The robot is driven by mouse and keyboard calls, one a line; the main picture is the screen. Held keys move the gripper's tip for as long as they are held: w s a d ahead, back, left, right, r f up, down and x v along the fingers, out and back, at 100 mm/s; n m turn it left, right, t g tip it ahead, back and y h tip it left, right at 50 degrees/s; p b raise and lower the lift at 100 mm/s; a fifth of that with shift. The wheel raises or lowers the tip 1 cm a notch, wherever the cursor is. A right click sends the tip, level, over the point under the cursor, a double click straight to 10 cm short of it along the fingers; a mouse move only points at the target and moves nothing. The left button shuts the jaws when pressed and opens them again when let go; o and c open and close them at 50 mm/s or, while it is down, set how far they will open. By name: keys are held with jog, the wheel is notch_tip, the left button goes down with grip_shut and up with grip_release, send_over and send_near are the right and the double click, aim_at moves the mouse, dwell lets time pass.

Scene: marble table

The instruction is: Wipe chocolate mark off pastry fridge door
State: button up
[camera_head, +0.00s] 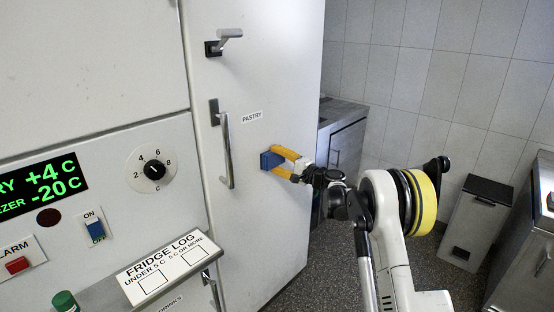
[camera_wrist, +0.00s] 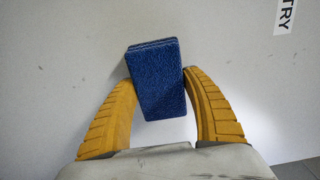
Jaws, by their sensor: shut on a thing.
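The pastry fridge door (camera_head: 270,75) is a tall white panel with a PASTRY label (camera_head: 251,117) and a vertical metal handle (camera_head: 227,150). My gripper (camera_head: 279,160) has yellow fingers and is shut on a blue sponge or cloth block (camera_head: 268,160). The block is at the door's surface, right of the handle and below the label. In the wrist view the blue block (camera_wrist: 157,80) sits between the fingers, in front of the white door (camera_wrist: 60,50). Whether it presses on the door I cannot tell. No brown chocolate mark shows clearly; the block may hide part of the door.
At left is a control panel with a dial (camera_head: 153,171), a green display (camera_head: 42,185) and a FRIDGE LOG board (camera_head: 168,266). A latch (camera_head: 224,41) sticks out above the handle. A counter (camera_head: 340,135) stands behind the door; a grey bin (camera_head: 477,222) stands at right.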

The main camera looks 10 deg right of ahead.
jog(key=shift+d, duration=0.1)
jog(key=shift+v, duration=2.95)
jog(key=shift+v, duration=1.5)
